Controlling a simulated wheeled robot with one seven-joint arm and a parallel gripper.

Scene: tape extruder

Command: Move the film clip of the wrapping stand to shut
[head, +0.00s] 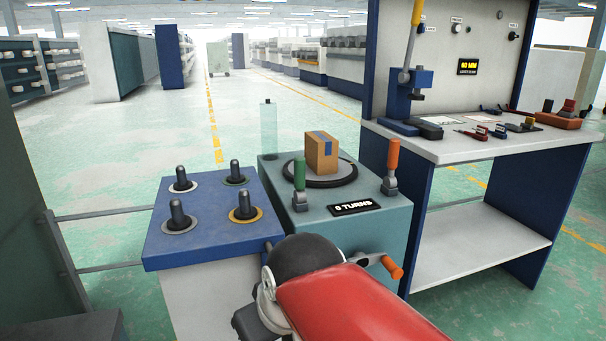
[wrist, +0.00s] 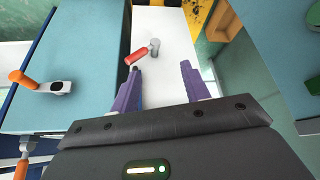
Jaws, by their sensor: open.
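The wrapping stand (head: 385,222) is a teal box with a round turntable (head: 344,180) and a cardboard box (head: 321,153) on it. Two levers stand upright on its top: one with a green handle (head: 299,176), one with an orange handle (head: 392,160). I cannot tell for sure which is the film clip. My gripper (wrist: 162,85) shows in the wrist view with purple fingers apart and nothing between them. A red handle with a grey post (wrist: 138,56) shows beyond the fingers on a white surface. In the head view my gripper is hidden behind my red arm.
A display (head: 356,207) on the stand reads 0 TURNS; an orange-handled crank (head: 392,267) sticks out of its front. A blue-topped cabinet (head: 204,246) with several dark pegs stands at left. A workbench (head: 474,150) with tools stands at right. A clear upright cylinder (head: 269,130) rises behind.

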